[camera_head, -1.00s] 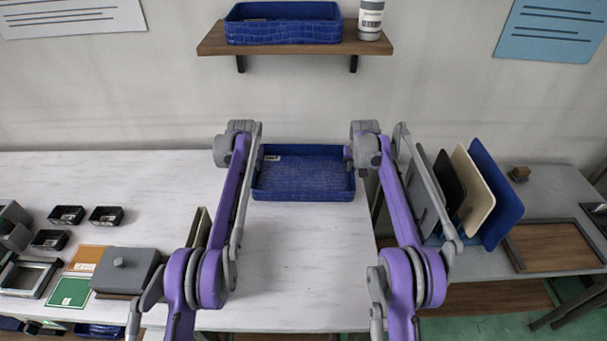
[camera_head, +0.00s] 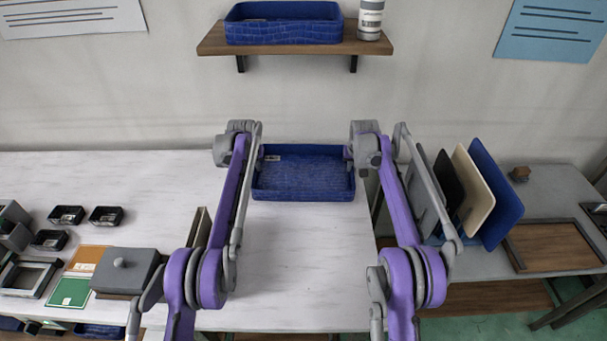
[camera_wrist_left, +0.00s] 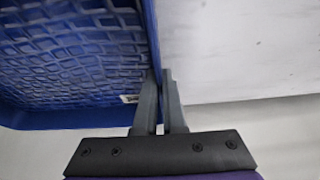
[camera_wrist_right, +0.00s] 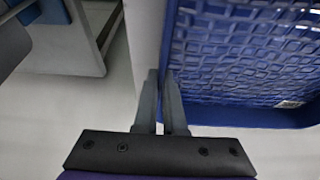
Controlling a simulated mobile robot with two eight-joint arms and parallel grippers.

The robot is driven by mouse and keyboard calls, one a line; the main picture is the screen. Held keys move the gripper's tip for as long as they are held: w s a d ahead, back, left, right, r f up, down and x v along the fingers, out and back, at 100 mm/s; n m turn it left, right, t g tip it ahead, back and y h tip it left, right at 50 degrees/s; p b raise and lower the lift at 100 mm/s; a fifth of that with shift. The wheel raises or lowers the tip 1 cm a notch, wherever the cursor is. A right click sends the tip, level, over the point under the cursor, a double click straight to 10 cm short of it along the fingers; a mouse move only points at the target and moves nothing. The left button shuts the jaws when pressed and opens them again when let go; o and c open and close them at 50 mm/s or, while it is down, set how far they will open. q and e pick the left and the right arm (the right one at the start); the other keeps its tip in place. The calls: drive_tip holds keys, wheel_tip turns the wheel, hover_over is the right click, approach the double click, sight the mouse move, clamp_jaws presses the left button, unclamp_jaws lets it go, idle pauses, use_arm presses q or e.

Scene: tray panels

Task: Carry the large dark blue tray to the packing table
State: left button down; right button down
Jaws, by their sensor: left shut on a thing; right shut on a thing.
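The large dark blue tray (camera_head: 303,180) is at the back of the white table, in the middle of the head view, between my two grippers. It is empty and looks level. My left gripper (camera_head: 260,158) is at its left side; in the left wrist view the gripper (camera_wrist_left: 160,100) is shut on the tray's wall (camera_wrist_left: 152,40). My right gripper (camera_head: 349,158) is at its right side; in the right wrist view the gripper (camera_wrist_right: 163,100) is shut on the opposite wall (camera_wrist_right: 168,45). I cannot tell whether the tray touches the table.
Small black trays (camera_head: 67,215), a grey lidded box (camera_head: 125,270) and coloured cards stand on the white table (camera_head: 290,270) at left. A rack of upright panels (camera_head: 495,195) stands on a grey table at right. A wall shelf (camera_head: 300,46) holds another blue tray (camera_head: 283,32) and a bottle (camera_head: 370,18).

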use_arm(q)
drive_tip(key=shift+r, duration=0.1)
use_arm(e)
drive_tip(key=shift+r, duration=0.1)
idle(0.4)
